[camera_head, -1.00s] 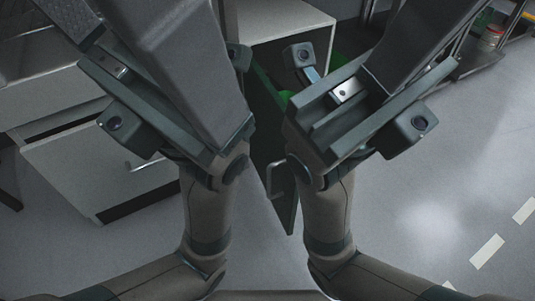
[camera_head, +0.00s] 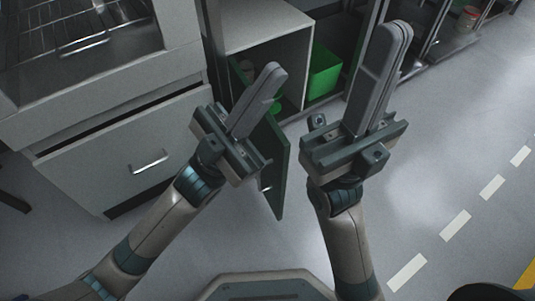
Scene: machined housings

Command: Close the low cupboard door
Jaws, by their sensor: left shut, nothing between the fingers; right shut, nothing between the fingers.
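The low cupboard (camera_head: 268,32) is a light grey box at the top centre, with an open front. Its dark green door (camera_head: 278,155) stands open, swung out towards me, its lower part showing below my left gripper. A bit of the door handle shows beside the gripper's base; the rest is hidden. My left gripper (camera_head: 272,75) is shut and empty, in front of the door and the cupboard opening in the picture; I cannot tell whether it touches the door. My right gripper (camera_head: 397,32) is shut and empty, to the right of the door and apart from it.
A green bin (camera_head: 323,72) stands on the right beside the cupboard. A grey drawer unit (camera_head: 135,150) with a metal handle is at the left, under a wire rack (camera_head: 75,30). Shelving (camera_head: 440,40) runs along the top right. The floor (camera_head: 430,150) at the right is clear.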

